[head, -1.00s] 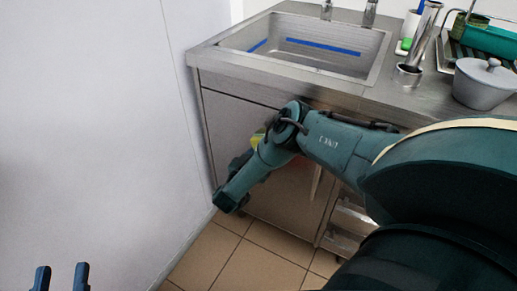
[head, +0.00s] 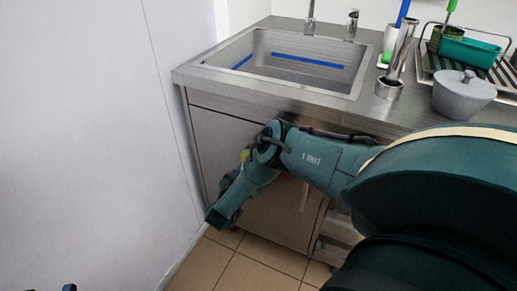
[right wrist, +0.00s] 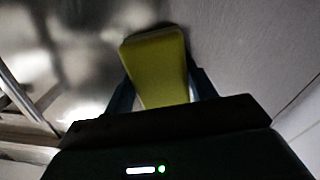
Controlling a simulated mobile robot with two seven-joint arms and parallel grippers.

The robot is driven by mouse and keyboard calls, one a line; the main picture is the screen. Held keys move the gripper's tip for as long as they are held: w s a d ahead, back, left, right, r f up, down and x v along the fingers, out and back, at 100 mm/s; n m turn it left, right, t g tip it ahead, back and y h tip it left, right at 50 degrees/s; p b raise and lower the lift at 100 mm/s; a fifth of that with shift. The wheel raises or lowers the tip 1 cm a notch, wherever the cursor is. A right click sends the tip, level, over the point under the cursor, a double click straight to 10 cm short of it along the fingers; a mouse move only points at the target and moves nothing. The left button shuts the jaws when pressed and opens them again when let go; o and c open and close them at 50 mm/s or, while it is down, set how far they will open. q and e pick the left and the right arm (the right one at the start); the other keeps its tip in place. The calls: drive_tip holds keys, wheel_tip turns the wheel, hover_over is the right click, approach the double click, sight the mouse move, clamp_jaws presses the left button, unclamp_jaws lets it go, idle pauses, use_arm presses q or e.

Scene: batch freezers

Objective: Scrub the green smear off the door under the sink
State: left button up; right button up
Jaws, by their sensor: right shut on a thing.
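The steel door (head: 213,145) under the sink (head: 300,75) is shut, and my right arm crosses in front of it. In the right wrist view my right gripper (right wrist: 162,88) is shut on a yellow-green sponge (right wrist: 158,60), which sits between the two fingers close to a shiny steel surface. I cannot tell whether the sponge touches the steel. No green smear is visible in either view. My left gripper (head: 69,288) barely shows at the bottom left edge; its opening cannot be seen.
A white wall (head: 90,120) stands close to the left of the cabinet. On the counter are a grey lidded pot (head: 463,95), a steel cylinder (head: 389,88), and a drying rack (head: 485,70). Open shelves (head: 338,228) lie right of the door. Tiled floor (head: 235,265) is clear.

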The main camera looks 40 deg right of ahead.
sight(233, 153)
drive_tip(key=shift+w+a, duration=0.2)
drive_tip(key=shift+w, duration=0.25)
drive_tip(key=w+b, duration=0.1)
drive_tip(key=w, duration=0.1)
drive_tip(key=w+a+b, duration=0.1)
drive_tip(key=b, duration=0.1)
drive_tip(key=shift+w+a, duration=0.15)
drive_tip(key=shift+w, duration=0.2)
drive_tip(key=w+b, duration=0.1)
drive_tip(key=w+a+b, duration=0.1)
drive_tip(key=shift+w+f+b, duration=0.15)
drive_tip(key=shift+w+b, duration=0.05)
drive_tip(key=shift+b, duration=0.2)
drive_tip(key=shift+w+a+b, duration=0.25)
drive_tip(key=shift+w+b, duration=0.05)
drive_tip(key=shift+w, duration=0.15)
drive_tip(key=shift+r, duration=0.2)
